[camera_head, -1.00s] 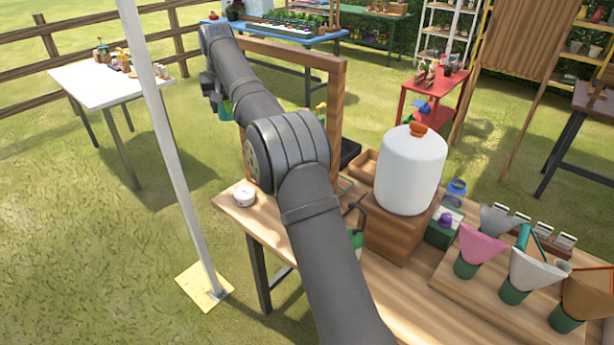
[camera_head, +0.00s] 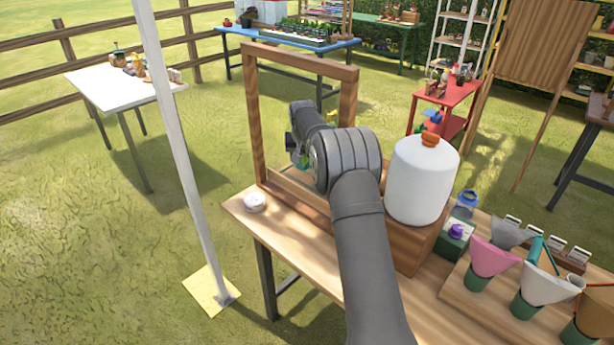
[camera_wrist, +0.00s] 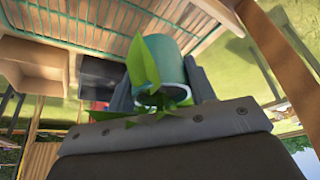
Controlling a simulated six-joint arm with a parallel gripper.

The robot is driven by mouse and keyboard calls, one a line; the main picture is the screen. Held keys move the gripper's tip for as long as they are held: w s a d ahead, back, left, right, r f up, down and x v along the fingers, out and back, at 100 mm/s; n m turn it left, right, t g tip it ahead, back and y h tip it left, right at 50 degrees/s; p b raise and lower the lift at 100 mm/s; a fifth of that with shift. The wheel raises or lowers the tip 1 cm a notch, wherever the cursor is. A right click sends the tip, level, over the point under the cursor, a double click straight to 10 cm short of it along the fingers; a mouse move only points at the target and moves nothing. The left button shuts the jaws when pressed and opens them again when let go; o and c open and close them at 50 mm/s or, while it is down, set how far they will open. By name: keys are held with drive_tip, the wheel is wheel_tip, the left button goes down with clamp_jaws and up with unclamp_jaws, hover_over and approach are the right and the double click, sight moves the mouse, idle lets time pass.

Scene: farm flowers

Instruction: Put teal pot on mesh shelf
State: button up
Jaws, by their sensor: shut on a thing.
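The teal pot (camera_wrist: 168,52), with green leaves (camera_wrist: 146,72) sticking out, is between the two fingers of my gripper (camera_wrist: 163,88) in the wrist view. My gripper is shut on it. A green wire mesh shelf (camera_wrist: 85,22) spans the upper left of the wrist view, behind the pot; I cannot tell the gap between them. In the head view my gripper is mostly hidden by my arm, near the wooden frame, with a bit of green showing beside it. The mesh shelf is hidden there.
A wooden frame (camera_head: 349,98) stands on the wooden table (camera_head: 300,262) around my arm's end. A white jug (camera_head: 420,185) with an orange cap is close on the right. Wrapped cones (camera_head: 490,262) stand at right.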

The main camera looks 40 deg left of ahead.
sight(303, 161)
wheel_tip(303, 161, down, 7)
drive_tip(key=shift+r, duration=0.15)
idle(0.4)
drive_tip(key=o, duration=1.1)
drive_tip(key=shift+s+r, duration=0.1)
drive_tip(key=shift+r, duration=0.25)
drive_tip(key=v, duration=1.1)
drive_tip(key=shift+d+r, duration=0.1)
drive_tip(key=shift+d, duration=0.05)
